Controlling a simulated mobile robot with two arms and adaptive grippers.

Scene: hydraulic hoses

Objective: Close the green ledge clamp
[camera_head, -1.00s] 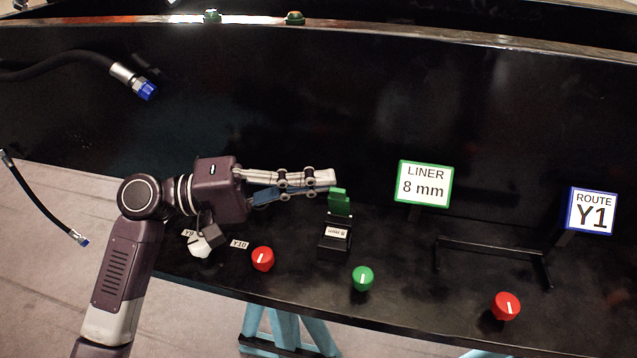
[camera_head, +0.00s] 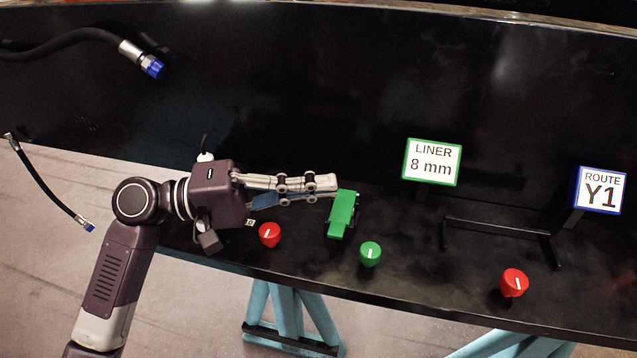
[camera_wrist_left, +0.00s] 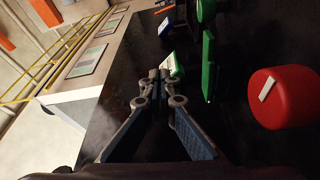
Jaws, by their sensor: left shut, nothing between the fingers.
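The green ledge clamp (camera_head: 342,214) sits on the black ledge, and its green lid lies flat over the base in the head view. In the left wrist view the clamp (camera_wrist_left: 208,65) shows as a thin green plate, seen edge-on, right of my fingertips. My left gripper (camera_head: 336,183) is shut and empty, with its fingertips just at the far left corner of the lid. I cannot tell whether they touch it. In the left wrist view the closed fingertips (camera_wrist_left: 160,75) point past the clamp. My right gripper is not in view.
A red knob (camera_head: 270,234) stands left of the clamp and a green knob (camera_head: 370,253) right of it. Another red knob (camera_head: 514,282), a black bracket (camera_head: 495,228), the LINER sign (camera_head: 432,162) and the ROUTE sign (camera_head: 600,189) stand further right. A blue-tipped hose (camera_head: 151,66) hangs upper left.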

